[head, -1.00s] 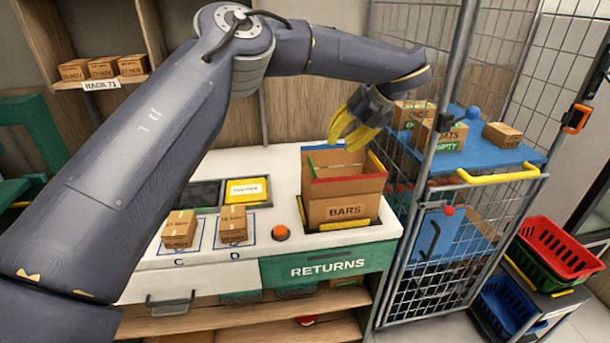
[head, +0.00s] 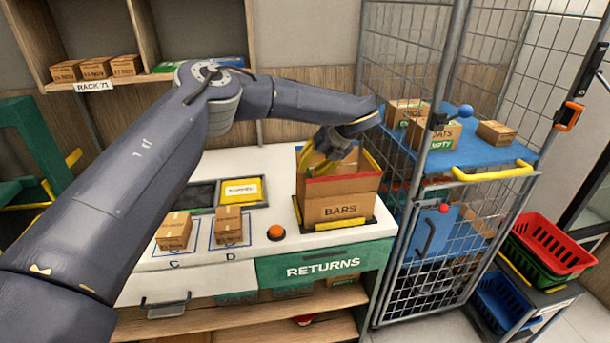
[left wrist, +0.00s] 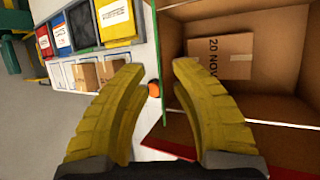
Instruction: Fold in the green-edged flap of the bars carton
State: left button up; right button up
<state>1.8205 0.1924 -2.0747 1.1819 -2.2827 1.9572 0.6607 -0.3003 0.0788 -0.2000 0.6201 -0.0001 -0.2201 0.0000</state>
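The bars carton (head: 341,209) stands open-topped in a yellow-edged holder on the white counter. Its red-edged front flap (head: 343,186) stands up. In the left wrist view a thin green edge (left wrist: 162,75) runs along the carton's left side; that flap is seen nearly edge-on. My left gripper (head: 312,168) is at the carton's left rear top, its yellow fingers apart. In the left wrist view the left gripper (left wrist: 156,68) has one finger outside the green edge and one over the carton; contact cannot be told. A small box (left wrist: 220,60) lies inside. My right gripper is not in view.
An orange button (head: 276,232) and two small boxes (head: 174,231) (head: 228,225) are left of the carton. A wire cage (head: 430,240) with a blue shelf (head: 475,155) stands close on its right. The RETURNS drawer (head: 325,267) is below.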

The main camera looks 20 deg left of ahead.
aim_at(305, 174)
pick_arm(q)
jog(key=shift+x, duration=2)
jog(key=shift+c, duration=0.3)
grip_shut()
